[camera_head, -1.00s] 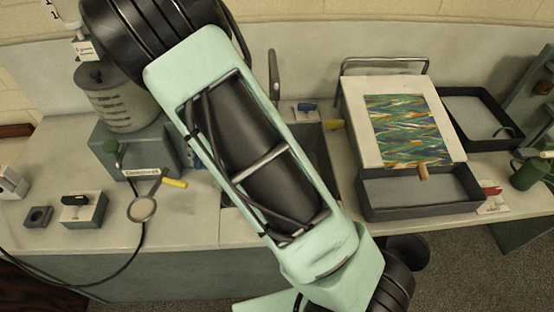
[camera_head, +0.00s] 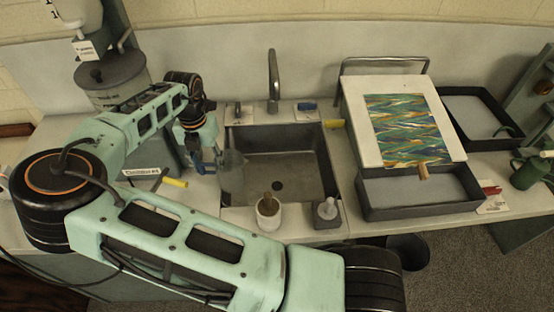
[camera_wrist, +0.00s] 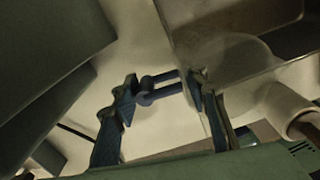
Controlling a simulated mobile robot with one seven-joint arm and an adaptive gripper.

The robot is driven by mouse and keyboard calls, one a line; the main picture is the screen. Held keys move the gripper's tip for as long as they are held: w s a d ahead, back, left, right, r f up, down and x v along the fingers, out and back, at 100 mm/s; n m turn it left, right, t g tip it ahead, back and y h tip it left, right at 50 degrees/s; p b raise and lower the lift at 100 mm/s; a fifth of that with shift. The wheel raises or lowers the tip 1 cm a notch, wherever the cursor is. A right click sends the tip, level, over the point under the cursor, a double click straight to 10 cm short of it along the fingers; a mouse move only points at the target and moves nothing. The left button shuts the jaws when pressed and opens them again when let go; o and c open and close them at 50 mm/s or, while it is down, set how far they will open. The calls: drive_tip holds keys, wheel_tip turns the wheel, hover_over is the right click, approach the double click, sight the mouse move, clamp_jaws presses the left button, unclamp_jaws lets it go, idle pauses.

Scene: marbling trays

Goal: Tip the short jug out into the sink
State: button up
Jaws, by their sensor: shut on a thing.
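A clear, see-through jug (camera_head: 232,174) is at the left side of the grey sink (camera_head: 300,165), over its left edge. My gripper (camera_head: 204,163) is just left of the jug, with blue fingers shut on it. In the wrist view, my gripper (camera_wrist: 165,88) has a finger on each side of a blue bar-like part, with the faint jug (camera_wrist: 225,62) beside the right finger. I cannot tell the jug's tilt or whether it holds liquid. The sink floor with its dark drain is in clear view.
A tap (camera_head: 273,80) stands behind the sink. A marbled sheet (camera_head: 408,128) on a white board and a dark tray (camera_head: 420,208) lie to the right.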

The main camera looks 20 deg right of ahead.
drive_tip(key=shift+r, duration=0.1)
idle(0.5)
drive_tip(key=shift+r, duration=1.9)
drive_tip(key=shift+d, duration=0.15)
